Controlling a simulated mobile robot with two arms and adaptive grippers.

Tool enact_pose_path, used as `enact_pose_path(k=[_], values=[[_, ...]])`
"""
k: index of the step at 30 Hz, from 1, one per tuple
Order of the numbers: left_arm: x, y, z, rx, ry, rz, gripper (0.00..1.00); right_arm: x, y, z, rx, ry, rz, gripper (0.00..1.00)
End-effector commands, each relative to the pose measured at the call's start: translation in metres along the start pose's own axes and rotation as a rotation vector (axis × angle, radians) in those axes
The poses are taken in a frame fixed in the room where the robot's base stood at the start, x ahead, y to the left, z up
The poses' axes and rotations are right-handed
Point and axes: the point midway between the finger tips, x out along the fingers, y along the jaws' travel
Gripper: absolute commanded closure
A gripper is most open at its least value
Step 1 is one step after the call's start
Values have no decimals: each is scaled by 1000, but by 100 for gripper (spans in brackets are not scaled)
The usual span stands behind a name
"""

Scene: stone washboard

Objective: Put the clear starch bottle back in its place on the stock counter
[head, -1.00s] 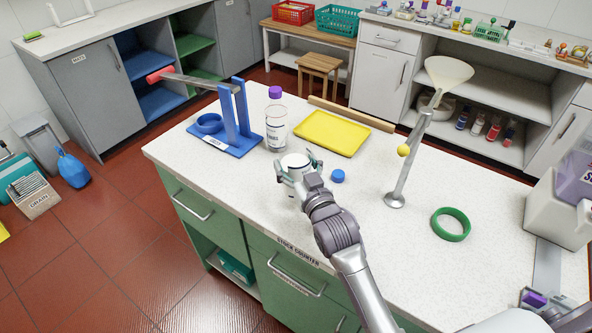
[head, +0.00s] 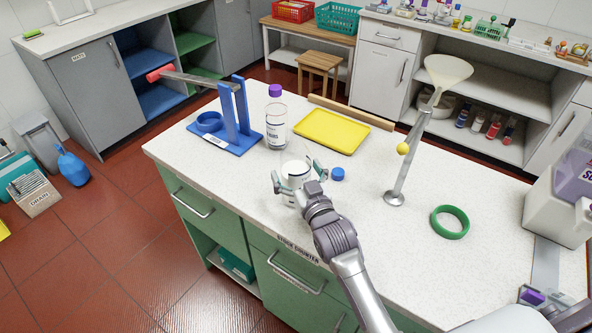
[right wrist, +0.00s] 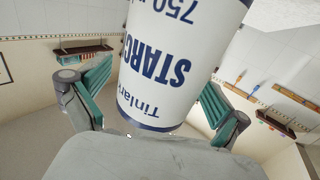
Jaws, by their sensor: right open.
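The starch bottle (head: 295,171) is at the near edge of the stock counter (head: 245,190), with a white top in the head view. In the right wrist view the bottle (right wrist: 165,65) shows a white label with blue "STARCH" lettering. My right gripper (head: 297,176) is open, with its fingers on either side of the bottle. In the right wrist view, gaps show between the bottle and the green finger pads. The bottle's base is partly hidden by the gripper, so its contact with the counter is unclear. My left gripper is not in view.
A purple-capped bottle (head: 276,125) stands behind, beside a blue stand (head: 235,137). A yellow tray (head: 332,131), a blue cap (head: 337,174), a funnel stand (head: 394,198) and a green ring (head: 451,223) are also on the counter.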

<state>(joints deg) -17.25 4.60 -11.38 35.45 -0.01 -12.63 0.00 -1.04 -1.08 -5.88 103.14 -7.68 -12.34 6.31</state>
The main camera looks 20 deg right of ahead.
Motion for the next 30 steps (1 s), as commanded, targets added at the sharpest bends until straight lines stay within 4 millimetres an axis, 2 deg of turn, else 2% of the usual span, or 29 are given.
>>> enact_pose_path(k=[3,7,15,21,25,30], values=[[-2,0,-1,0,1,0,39,0,0,-4,0,1,0,1],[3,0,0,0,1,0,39,-16,0,0,0,-1,0,1],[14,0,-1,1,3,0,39,-74,0,1,0,-2,0,1],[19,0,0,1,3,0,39,-107,0,0,0,-2,1,1],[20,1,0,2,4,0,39,-117,0,-1,0,-1,1,1],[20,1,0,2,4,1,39,-120,0,-2,0,0,1,1]])
